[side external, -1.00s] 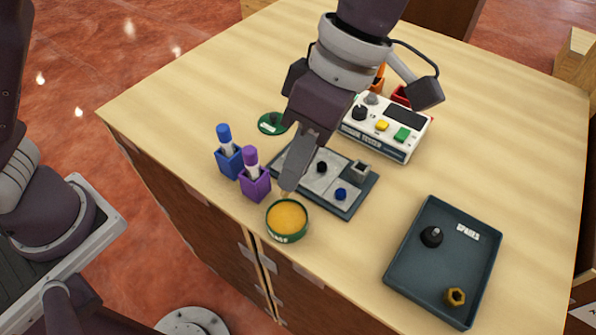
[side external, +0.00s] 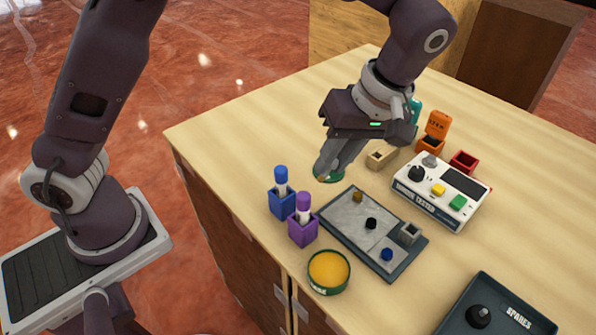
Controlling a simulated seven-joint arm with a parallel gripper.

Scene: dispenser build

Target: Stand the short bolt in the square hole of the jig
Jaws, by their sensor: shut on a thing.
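The jig (side external: 345,218) is a grey plate in a dark tray in the middle of the table. A raised grey block with a square opening (side external: 410,232) stands at its right end. A brass piece (side external: 358,197), a black piece (side external: 371,223) and a blue piece (side external: 387,255) sit on the plate. My gripper (side external: 323,173) is left of and beyond the jig, raised above the table near a green lid (side external: 336,174). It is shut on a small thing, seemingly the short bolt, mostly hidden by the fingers.
A blue holder (side external: 282,205) and a purple holder (side external: 303,231) with capped pens stand left of the jig. An open tub of yellow grease (side external: 329,271) is in front. A tester box (side external: 440,190) stands behind right, and a spares tray (side external: 470,318) lies front right.

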